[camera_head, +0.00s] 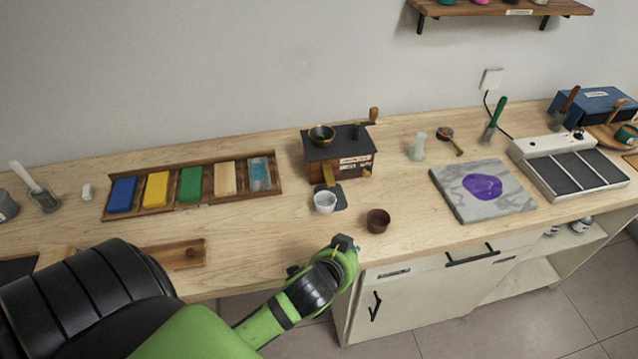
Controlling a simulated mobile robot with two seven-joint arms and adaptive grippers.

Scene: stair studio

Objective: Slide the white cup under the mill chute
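The white cup (325,203) stands upright on a dark pad (342,196) in front of the mill (338,155). The mill is a dark wooden box with a brass bowl on top. Its brass chute (329,175) slopes down at the front, and its lower end is right by the cup's back rim. I cannot tell whether the chute's end reaches over the cup. My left gripper (345,243) is in front of the cup, lower and to the right, apart from it. Its fingers are too small and dark to tell open from shut. My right gripper is out of view.
A brown cup (378,221) stands to the right of the white cup, close to my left gripper. A wooden tray (277,187) with coloured blocks lies left of the mill. A marble slab (459,205) lies to the right. The bench between tray and front edge is partly clear.

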